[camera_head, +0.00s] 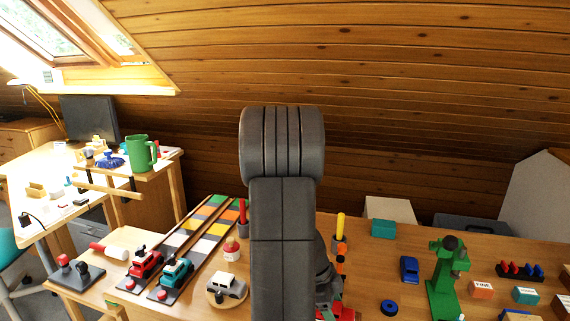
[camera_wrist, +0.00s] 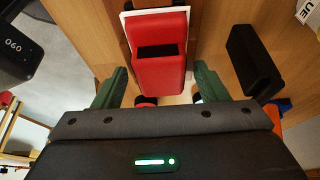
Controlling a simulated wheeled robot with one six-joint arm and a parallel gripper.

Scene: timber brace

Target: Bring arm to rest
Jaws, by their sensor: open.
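My gripper (camera_wrist: 160,70) shows in the wrist view as two green fingers spread apart, with nothing held between them. A red block-like object with a dark slot (camera_wrist: 160,25) lies beyond and between the fingertips; I cannot tell how far off it is. In the head view my dark arm stands upright in the middle and hides part of the table (camera_head: 395,265). My gripper cannot be made out there.
To the right stand a green stand (camera_head: 443,280), a blue car (camera_head: 409,269) and small labelled blocks. A black block (camera_wrist: 253,62) lies right in the wrist view.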

